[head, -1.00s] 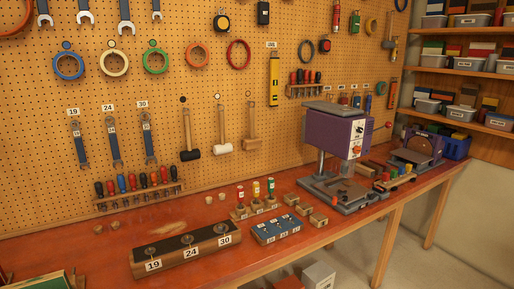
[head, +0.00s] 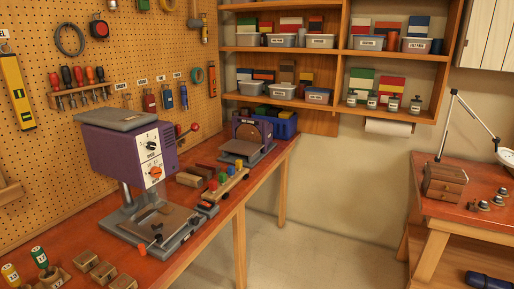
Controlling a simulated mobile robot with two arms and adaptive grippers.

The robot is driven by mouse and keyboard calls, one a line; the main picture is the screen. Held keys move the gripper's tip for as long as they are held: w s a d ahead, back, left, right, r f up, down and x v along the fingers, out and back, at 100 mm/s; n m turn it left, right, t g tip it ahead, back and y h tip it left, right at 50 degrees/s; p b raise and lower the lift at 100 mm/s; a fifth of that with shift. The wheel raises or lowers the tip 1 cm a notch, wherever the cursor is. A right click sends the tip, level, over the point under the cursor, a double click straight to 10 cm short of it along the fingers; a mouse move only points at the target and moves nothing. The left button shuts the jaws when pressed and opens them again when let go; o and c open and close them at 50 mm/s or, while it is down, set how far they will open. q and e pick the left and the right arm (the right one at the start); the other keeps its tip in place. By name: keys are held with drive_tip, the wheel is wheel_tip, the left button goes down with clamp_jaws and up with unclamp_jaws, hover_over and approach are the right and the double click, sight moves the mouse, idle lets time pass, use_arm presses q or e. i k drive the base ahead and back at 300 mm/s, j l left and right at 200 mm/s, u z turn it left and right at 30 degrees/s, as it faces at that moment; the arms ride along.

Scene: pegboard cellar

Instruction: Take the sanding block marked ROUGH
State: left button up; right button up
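Several small brown blocks lie on the red-brown workbench (head: 85,231). One group of wooden blocks (head: 88,260) is at the lower left, in front of the purple machine. Another brown block (head: 188,179) lies behind the machine's right side. I cannot read the word ROUGH on any of them, so I cannot tell which, if any, is the sanding block. Neither of my grippers is in view.
A purple bench machine (head: 130,150) stands on the bench, with a disc sander (head: 250,140) and a blue bin (head: 285,124) farther back. Shelves (head: 330,53) hold labelled tubs. A second table (head: 480,212) stands at right. Open floor (head: 320,215) lies between.

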sight(149, 100)
drive_tip(key=i+l+z, duration=0.15)
drive_tip(key=i+z, duration=0.15)
drive_tip(key=i, duration=0.45)
drive_tip(key=i+z, duration=0.3)
drive_tip(key=i, duration=0.45)
drive_tip(key=i+u, duration=0.25)
drive_tip(key=i, duration=0.3)
drive_tip(key=i+l+u, duration=0.3)
drive_tip(key=i, duration=0.25)
drive_tip(key=j, duration=0.1)
